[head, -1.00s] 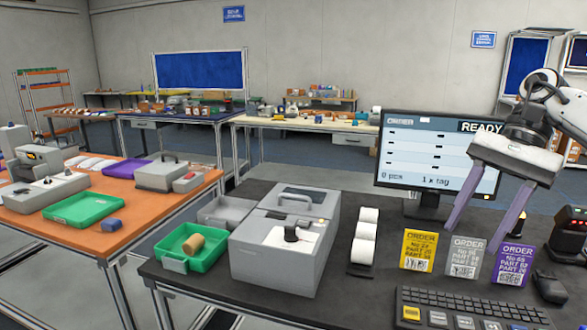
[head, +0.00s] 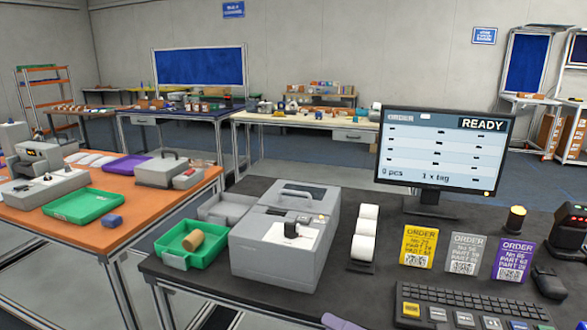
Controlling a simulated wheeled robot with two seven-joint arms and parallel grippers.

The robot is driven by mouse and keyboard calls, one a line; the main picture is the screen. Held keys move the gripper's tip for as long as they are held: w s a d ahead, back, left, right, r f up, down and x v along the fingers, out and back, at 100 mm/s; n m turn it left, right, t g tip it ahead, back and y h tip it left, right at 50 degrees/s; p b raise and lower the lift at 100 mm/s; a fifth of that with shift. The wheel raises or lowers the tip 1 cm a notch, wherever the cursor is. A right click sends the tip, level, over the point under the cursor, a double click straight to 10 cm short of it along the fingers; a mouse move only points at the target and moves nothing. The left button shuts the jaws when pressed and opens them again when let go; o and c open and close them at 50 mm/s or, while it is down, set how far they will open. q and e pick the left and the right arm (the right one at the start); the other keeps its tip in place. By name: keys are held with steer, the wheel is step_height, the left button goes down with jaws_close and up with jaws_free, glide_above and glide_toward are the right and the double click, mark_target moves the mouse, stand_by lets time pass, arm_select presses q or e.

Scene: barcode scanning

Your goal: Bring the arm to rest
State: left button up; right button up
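The monitor (head: 444,152) shows READY, "0 pcs" and "1 x tag". Yellow (head: 418,247), grey (head: 463,254) and purple (head: 513,260) order cards stand in a row in front of it. The grey label printer (head: 285,245) stands left of them on the dark table, with a white label at its front. A small purple piece (head: 341,322) at the bottom edge looks like a fingertip of my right gripper; the rest is out of frame, so its opening is hidden. My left gripper is not in view.
A green bin (head: 192,247) holding a brown cylinder stands left of the printer. White rolls (head: 364,238) stand right of it. A keyboard (head: 470,315), a dark mouse-like device (head: 549,284) and an amber-topped lamp (head: 513,220) occupy the right side. Bare table lies before the rolls.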

steer(key=s+d+f+m+h, duration=0.6)
steer(key=s+d+f+m, duration=0.2)
steer(key=f+m, duration=0.25)
steer(key=s+d+f+m+h, duration=0.6)
steer(key=s+d+f+m, duration=0.25)
steer(key=m, duration=0.35)
steer(key=s+d+f+m+g+h, duration=0.25)
steer(key=s+f+m, duration=0.25)
steer(key=s, duration=0.5)
steer(key=w+a+m+y, duration=0.1)
steer(key=a+m, duration=0.3)
steer(key=a, duration=0.7)
steer(key=shift+r+t, duration=0.25)
steer(key=shift+t, duration=0.2)
